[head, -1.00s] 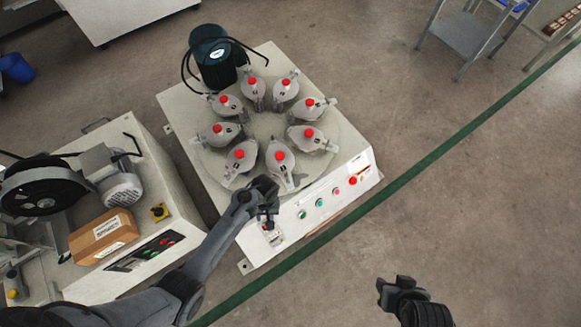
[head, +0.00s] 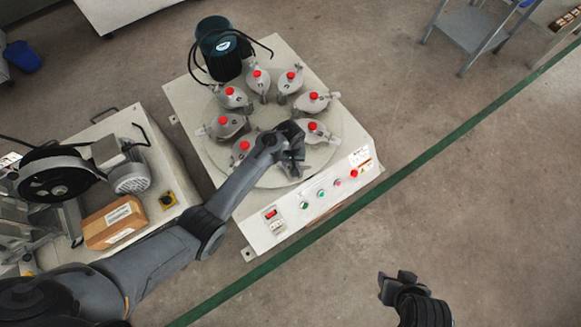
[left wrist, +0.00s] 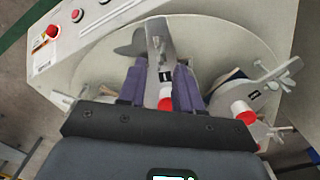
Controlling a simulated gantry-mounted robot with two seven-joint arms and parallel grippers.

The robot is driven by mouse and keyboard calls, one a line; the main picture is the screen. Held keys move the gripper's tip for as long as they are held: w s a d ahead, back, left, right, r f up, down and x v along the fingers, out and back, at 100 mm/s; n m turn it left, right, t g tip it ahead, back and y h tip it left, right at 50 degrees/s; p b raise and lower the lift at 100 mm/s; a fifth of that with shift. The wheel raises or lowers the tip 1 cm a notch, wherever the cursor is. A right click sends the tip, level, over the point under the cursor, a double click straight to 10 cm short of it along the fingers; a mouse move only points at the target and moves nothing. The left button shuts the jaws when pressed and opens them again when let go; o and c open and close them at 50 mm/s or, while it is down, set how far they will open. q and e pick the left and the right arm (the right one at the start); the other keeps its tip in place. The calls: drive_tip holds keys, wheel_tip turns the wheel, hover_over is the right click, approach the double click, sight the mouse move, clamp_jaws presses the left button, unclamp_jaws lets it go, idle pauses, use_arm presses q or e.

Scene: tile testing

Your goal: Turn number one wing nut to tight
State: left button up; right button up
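Several grey jars with red caps stand in a ring on a round plate (head: 272,118) of the pale machine. My left gripper (head: 292,165) is over the front jar and hides most of it. In the left wrist view, its fingers (left wrist: 160,82) are apart, with that jar's clamp bar (left wrist: 158,48) and red cap (left wrist: 165,104) between them. Whether they touch the bar is unclear. The bar's label is too small to read, and its wing nut is not clear. A neighbouring jar's wing nut (left wrist: 287,72) shows at right. My right gripper (head: 395,287) is far from the jars.
Neighbouring jars (head: 314,131) (head: 243,150) stand close to my left gripper. The machine's front panel (head: 305,202) carries several buttons. A dark motor (head: 221,50) and cables stand behind. A second machine with a cardboard box (head: 114,222) is at left.

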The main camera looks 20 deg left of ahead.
use_arm(q)
drive_tip(key=shift+f+b, duration=0.8)
drive_tip(key=shift+f, duration=0.95)
clamp_jaws()
